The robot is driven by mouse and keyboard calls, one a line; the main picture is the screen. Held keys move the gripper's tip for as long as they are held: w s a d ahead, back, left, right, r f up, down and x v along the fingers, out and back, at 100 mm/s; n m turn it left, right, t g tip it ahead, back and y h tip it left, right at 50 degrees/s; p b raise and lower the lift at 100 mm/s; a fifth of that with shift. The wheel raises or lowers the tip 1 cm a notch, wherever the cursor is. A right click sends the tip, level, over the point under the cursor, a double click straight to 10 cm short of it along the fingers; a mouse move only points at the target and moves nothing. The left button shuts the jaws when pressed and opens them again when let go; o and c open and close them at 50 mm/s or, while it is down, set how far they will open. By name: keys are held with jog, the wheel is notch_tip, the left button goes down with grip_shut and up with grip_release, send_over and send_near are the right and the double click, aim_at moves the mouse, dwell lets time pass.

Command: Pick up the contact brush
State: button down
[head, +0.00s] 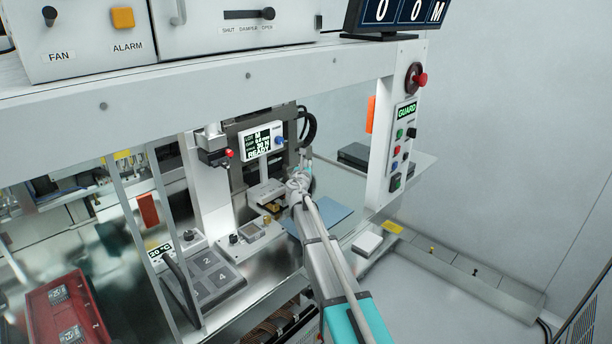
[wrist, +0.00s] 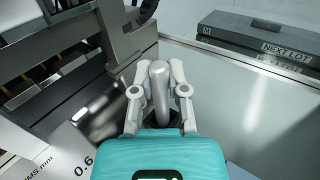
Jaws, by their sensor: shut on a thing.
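My gripper (wrist: 160,68) is shut on a smooth grey rounded handle, which I take to be the contact brush (wrist: 160,92). The handle stands out between the two pale fingers, above the teal gripper body. Its far end and any bristles are hidden. In the head view my gripper (head: 299,180) is inside the handler opening, in front of the machine column, and the brush cannot be made out there.
A dark box marked NEXT LOT (wrist: 262,45) lies to the right in the wrist view. A metal machine frame (wrist: 75,50) is close on the left. In the head view a blue mat (head: 333,213) lies below my arm. The guard post (head: 400,150) stands to the right.

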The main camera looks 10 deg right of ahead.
jog(key=shift+r, duration=0.1)
dwell(0.3)
notch_tip(320, 180, up, 10)
jog(key=p, duration=1)
jog(key=shift+f, duration=0.2)
dwell(0.5)
